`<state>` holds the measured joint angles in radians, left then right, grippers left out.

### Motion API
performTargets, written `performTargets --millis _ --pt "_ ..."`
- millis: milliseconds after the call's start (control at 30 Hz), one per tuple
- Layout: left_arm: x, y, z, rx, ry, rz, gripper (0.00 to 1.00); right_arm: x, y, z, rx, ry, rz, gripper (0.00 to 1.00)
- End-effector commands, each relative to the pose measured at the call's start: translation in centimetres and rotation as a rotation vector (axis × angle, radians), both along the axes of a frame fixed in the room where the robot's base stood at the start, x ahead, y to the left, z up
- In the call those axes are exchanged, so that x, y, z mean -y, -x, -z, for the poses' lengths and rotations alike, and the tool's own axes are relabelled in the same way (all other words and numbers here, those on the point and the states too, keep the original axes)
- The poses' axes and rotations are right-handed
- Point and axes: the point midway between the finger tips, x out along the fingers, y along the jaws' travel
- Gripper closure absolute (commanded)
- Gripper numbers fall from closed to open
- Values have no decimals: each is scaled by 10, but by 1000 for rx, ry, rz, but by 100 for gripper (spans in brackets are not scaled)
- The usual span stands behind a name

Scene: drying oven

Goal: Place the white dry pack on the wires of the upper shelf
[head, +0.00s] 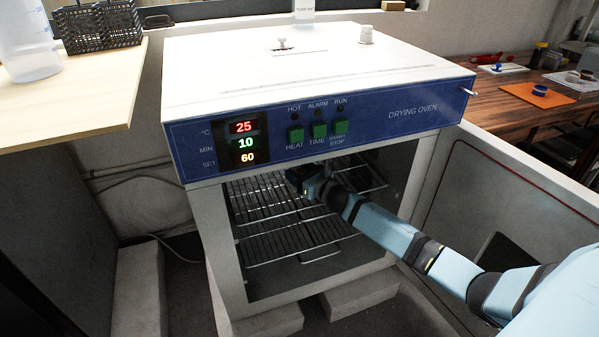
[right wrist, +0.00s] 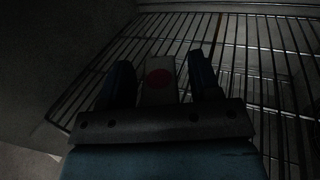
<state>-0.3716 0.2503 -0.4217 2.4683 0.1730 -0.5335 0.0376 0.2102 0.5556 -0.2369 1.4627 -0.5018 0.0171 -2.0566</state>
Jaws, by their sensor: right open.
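The white dry pack (right wrist: 159,94), pale with a red round mark, lies between the two fingers of my right gripper (right wrist: 162,84) in the right wrist view. The fingers are open, with a narrow dark gap on each side of the pack. The wires of a shelf (right wrist: 252,75) spread around and beyond it; the pack seems to rest on them, but its underside is hidden. In the head view my right gripper (head: 312,182) is inside the oven at the upper shelf (head: 262,198). The pack cannot be made out there. My left gripper is not in view.
The drying oven (head: 330,110) is open at the front, its control panel just above my right arm. A lower wire shelf (head: 290,238) sits below. A wooden table (head: 90,95) stands at left and a workbench (head: 500,110) at right.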

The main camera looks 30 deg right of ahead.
Motion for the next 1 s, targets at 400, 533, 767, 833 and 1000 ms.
performTargets --millis 400,533,767,833,1000 --pt "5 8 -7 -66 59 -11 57 10 66 -4 -2 -1 0 43" --pt "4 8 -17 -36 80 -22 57 14 90 -3 -3 -1 0 43" --pt "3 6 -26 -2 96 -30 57 18 115 -3 -1 0 0 43" --pt "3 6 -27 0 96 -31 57 18 118 -3 0 0 0 43" --pt "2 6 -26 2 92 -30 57 19 119 -2 0 0 0 43"
